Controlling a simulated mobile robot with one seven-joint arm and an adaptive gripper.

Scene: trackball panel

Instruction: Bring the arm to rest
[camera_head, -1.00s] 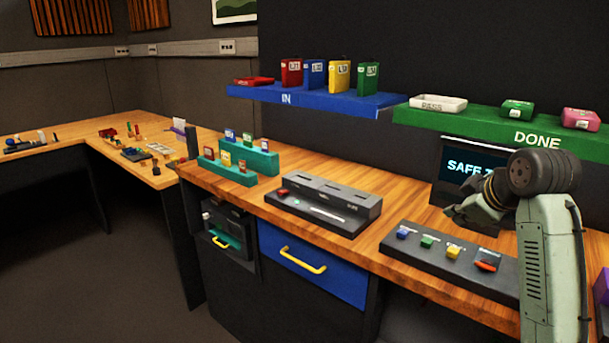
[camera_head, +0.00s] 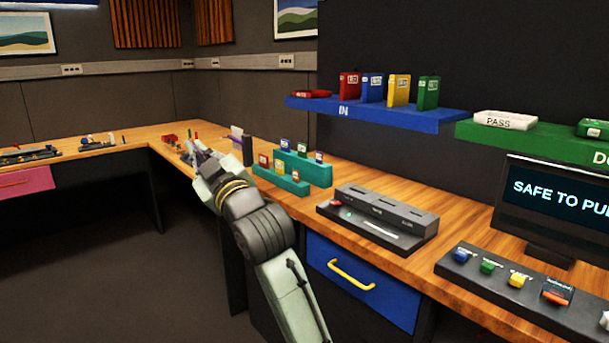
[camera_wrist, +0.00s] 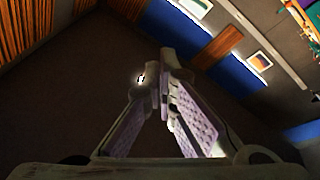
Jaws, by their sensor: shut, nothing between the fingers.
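My gripper (camera_head: 197,152) is at the end of my arm, which reaches toward the corner of the L-shaped wooden bench in the head view. It is in front of and a little left of the teal cartridge racks (camera_head: 292,172). In the wrist view my gripper (camera_wrist: 163,80) is shut, its fingertips together, with nothing held. The fingers have pale purple ribbed pads. Part of the bench corner is hidden behind my arm.
A grey slotted panel (camera_head: 385,215) and a button panel (camera_head: 520,290) sit on the wooden bench. A monitor (camera_head: 556,200) reads "SAFE TO PU...". Blue IN shelf (camera_head: 400,114) and green DONE shelf (camera_head: 545,142) are above. The floor (camera_head: 90,260) at left is clear.

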